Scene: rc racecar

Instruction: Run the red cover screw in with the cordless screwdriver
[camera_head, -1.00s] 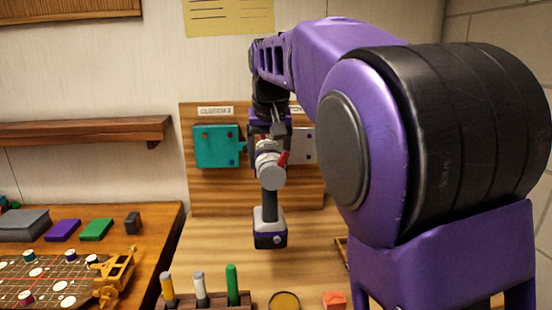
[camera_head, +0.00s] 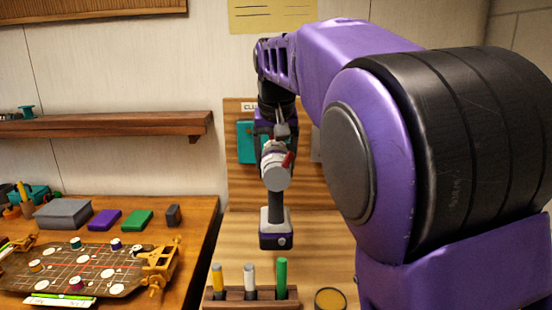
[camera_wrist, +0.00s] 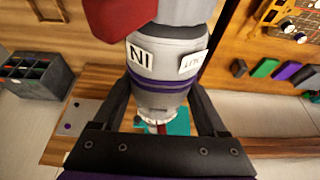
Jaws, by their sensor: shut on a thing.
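My gripper (camera_head: 281,128) is shut on the cordless screwdriver (camera_head: 275,215). The screwdriver hangs handle down in the head view, with a grey body, dark grip, red trigger and grey-purple battery base. In the wrist view my gripper (camera_wrist: 160,100) has a finger on either side of the screwdriver's grey nose (camera_wrist: 157,68). A teal cover plate (camera_head: 246,142) on the upright wooden board is mostly hidden behind the screwdriver and gripper. Its teal also shows past the nose in the wrist view (camera_wrist: 179,124). I cannot make out the red cover screw or whether the bit touches anything.
A pale plate (camera_wrist: 82,117) is beside the teal one on the board. A rack (camera_head: 250,295) of markers and a round yellow-topped tin (camera_head: 330,299) stand in front. A left table (camera_head: 195,222) carries a racecar chassis (camera_head: 75,272) and coloured blocks. A wooden shelf (camera_head: 100,124) juts from the wall.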

